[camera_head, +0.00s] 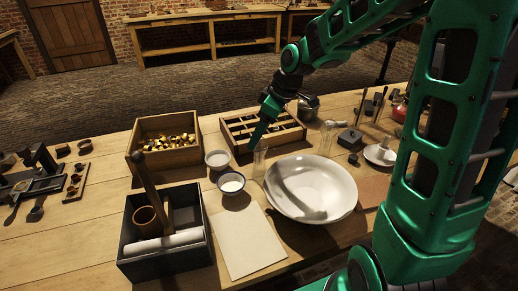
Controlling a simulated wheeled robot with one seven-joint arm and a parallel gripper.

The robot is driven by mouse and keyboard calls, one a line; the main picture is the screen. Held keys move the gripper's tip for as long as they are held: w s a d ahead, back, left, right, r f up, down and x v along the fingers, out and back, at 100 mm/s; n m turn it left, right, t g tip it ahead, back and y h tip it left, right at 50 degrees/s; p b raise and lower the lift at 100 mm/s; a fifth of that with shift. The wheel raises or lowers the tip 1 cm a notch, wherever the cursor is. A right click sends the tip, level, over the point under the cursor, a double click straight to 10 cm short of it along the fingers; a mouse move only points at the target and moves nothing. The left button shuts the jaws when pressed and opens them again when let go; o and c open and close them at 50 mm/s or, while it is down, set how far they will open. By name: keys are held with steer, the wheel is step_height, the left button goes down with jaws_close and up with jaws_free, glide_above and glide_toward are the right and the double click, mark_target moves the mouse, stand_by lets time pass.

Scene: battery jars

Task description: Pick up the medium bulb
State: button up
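I cannot clearly pick out a medium bulb in this view. My gripper (257,146) points down over the near edge of a divided wooden crate (285,137). Its fingers are too small and dark to tell whether they are open or shut, or whether they hold anything. A clear glass vessel (259,165) stands just below and beside the fingertips. Another clear glass vessel (327,137) stands to the right of the crate. The arm hides part of the crate and its contents.
A wooden box of brass pieces (192,157) stands left of two small bowls (231,183). A wide white dish (338,187) lies right of a pale sheet (246,238). A dark box (126,239) holds a cup and a roll. Tools crowd the left and right.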

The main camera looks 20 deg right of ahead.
steer(key=x, duration=0.5)
steer(key=shift+s+f, duration=0.15)
steer(key=shift+s, duration=0.2)
steer(key=c, duration=1.2)
